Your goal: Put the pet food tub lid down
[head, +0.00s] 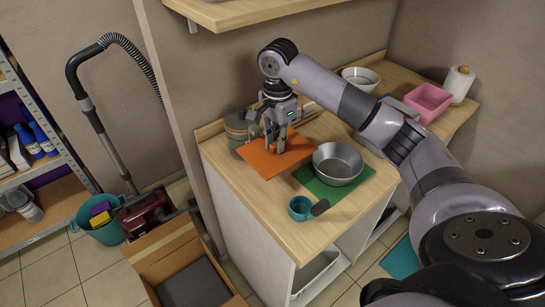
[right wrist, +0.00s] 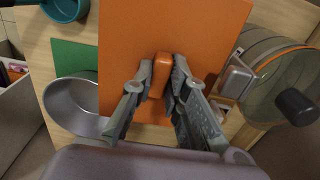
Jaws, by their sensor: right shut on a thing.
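The lid (head: 270,163) is a flat orange square with a raised orange handle, over the wooden counter beside a lidded jar. In the right wrist view the lid (right wrist: 190,30) fills the upper middle, and its handle (right wrist: 160,75) stands between the fingers. My right gripper (head: 275,146) points down and is shut on that handle; it also shows in the right wrist view (right wrist: 161,80). I cannot tell whether the lid's underside touches the counter. My left gripper is not in view.
A metal bowl (head: 338,163) sits on a green mat (head: 310,184) just right of the lid. A teal cup (head: 300,208) stands near the front edge. The grey-green jar (head: 238,130) is close behind. Bare counter (head: 232,178) lies front left.

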